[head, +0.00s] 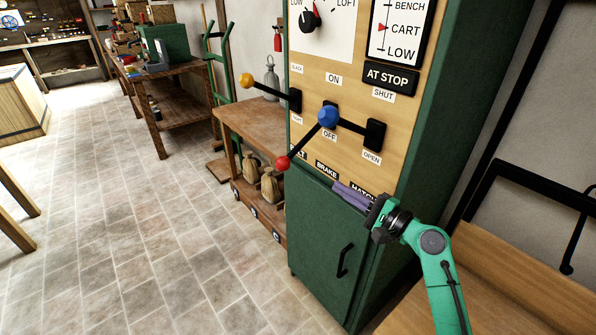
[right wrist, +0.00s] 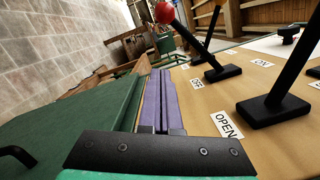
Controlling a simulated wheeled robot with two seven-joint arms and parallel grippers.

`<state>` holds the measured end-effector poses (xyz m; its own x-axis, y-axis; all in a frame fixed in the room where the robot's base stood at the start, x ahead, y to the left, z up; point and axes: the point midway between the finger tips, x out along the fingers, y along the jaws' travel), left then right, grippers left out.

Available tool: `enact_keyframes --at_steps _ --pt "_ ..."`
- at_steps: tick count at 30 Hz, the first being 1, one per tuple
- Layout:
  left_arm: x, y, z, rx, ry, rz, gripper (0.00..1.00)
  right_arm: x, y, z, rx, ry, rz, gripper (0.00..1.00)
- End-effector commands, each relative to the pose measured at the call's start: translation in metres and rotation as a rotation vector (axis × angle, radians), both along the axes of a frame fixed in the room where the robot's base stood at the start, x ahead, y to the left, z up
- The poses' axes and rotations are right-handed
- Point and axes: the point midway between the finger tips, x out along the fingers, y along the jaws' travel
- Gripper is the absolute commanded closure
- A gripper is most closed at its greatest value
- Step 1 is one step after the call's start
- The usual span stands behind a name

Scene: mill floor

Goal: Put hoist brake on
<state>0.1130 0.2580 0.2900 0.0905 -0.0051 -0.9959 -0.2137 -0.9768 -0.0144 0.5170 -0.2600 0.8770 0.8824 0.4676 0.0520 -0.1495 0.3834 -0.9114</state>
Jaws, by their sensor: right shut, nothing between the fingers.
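The middle lever, above the BRAKE label (head: 326,170), has a red ball (head: 283,162) and sticks out down-left toward the OFF label (head: 329,135). The ON label (head: 334,78) is higher up. Its base is hidden behind the blue ball (head: 327,116) of the hatch lever. In the right wrist view the red ball (right wrist: 165,12) is at the top and the brake lever's base (right wrist: 222,73) is beside OFF. My right gripper (head: 338,187) is shut and empty, low by the panel's bottom edge, right of and below the red ball, apart from it. My left gripper is not in view.
A yellow-ball lever (head: 246,80) sticks out at the panel's left. The hatch lever's base (head: 375,135) is between SHUT and OPEN, right of the brake lever. A green cabinet door (head: 325,250) is below. A wooden bench (head: 255,130) with sacks stands left; floor beyond is open.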

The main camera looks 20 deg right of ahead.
Motion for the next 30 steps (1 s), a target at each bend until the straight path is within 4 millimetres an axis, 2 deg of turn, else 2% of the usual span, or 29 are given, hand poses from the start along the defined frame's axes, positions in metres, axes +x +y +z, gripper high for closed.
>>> enact_keyframes --at_steps 8,11,22,24,30 --pt "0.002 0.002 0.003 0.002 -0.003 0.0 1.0 0.007 0.003 0.0 0.0 0.001 -0.002 1.0" --pt "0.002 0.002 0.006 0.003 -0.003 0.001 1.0 0.02 0.01 0.002 0.0 0.0 -0.001 1.0" --pt "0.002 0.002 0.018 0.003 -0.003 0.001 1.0 0.092 0.048 0.006 -0.001 0.001 -0.001 1.0" --pt "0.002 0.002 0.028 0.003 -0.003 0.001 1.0 0.086 0.061 0.014 -0.001 0.003 0.0 1.0" --pt "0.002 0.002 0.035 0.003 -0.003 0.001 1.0 0.081 0.08 0.02 -0.002 0.002 -0.002 1.0"
